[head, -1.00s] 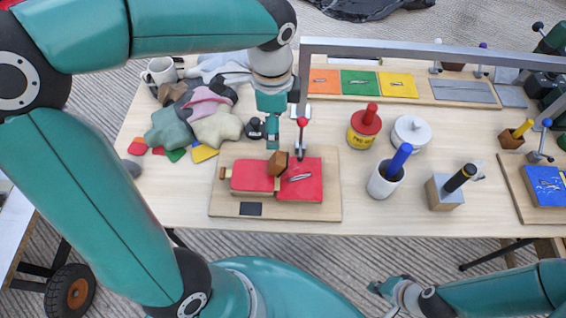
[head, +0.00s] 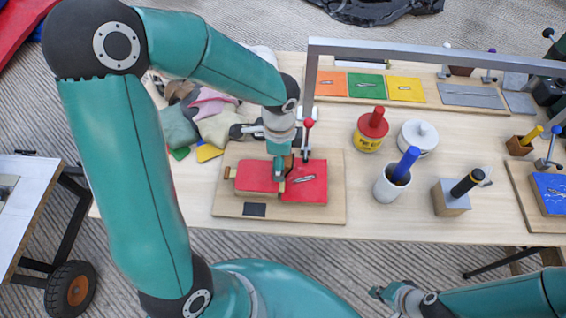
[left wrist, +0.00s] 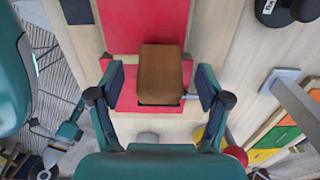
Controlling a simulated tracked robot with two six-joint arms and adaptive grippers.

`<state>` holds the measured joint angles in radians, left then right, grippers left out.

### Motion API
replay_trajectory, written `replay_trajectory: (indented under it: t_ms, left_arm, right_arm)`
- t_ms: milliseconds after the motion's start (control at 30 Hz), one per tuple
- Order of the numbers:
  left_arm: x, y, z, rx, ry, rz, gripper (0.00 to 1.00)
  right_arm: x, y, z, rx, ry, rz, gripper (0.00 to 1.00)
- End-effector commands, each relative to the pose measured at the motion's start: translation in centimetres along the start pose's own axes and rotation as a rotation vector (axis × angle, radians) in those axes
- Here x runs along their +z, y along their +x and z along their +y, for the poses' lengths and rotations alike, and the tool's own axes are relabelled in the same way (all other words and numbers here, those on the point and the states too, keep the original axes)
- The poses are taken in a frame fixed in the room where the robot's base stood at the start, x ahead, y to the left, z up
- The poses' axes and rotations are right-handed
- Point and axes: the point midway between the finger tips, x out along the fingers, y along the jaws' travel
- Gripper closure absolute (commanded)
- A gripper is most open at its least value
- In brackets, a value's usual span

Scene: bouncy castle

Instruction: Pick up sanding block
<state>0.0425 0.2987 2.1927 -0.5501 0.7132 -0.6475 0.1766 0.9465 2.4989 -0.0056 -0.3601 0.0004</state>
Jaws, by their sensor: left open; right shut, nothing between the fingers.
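The sanding block, a brown wooden block (left wrist: 163,72), sits on the red surface (left wrist: 143,22) of a wooden board (head: 233,207). In the head view my left gripper hides most of it. My left gripper (head: 281,172) is low over the red surface. In the left wrist view its open fingers (left wrist: 161,82) stand on either side of the block, with a visible gap on each side. My right gripper (head: 377,293) is shut and empty in front of the table, well away from the block.
A red-topped lever (head: 308,124) stands right behind the red surface. A metal frame (head: 430,50) spans the back. Right of the board stand a yellow can (head: 368,142), a white pot (head: 417,139) and a white cup (head: 388,188). Cloths (head: 215,120) lie back left.

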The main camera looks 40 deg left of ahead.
Motion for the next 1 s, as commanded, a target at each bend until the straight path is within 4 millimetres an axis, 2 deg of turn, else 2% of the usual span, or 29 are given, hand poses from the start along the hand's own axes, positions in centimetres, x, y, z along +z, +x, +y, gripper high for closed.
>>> replay_trajectory:
  t_ms: [33,167,433,800,833,1000]
  left_arm:
    - [0.1,0.9,0.1,0.003,0.002,-0.003,0.23]
    - [0.0,2.0,0.0,0.0,0.001,-0.001,0.23]
    - [0.0,2.2,0.0,-0.001,0.001,0.0,0.25]
    - [0.0,2.2,0.0,-0.001,0.001,0.0,0.86]
    - [0.0,2.2,0.0,-0.001,0.001,0.0,0.89]
    - [0.0,2.2,0.0,-0.001,0.001,0.0,0.89]
  right_arm:
    - [0.0,0.1,0.0,0.0,0.0,0.0,1.0]
    - [0.0,0.2,0.1,0.0,0.0,0.0,1.0]
    - [0.0,0.2,0.1,0.0,0.0,0.0,1.0]
    - [0.0,0.2,0.1,0.0,0.0,0.0,1.0]
    - [0.0,0.2,0.1,0.0,0.0,0.0,1.0]
    - [0.0,0.2,0.1,0.0,0.0,0.0,1.0]
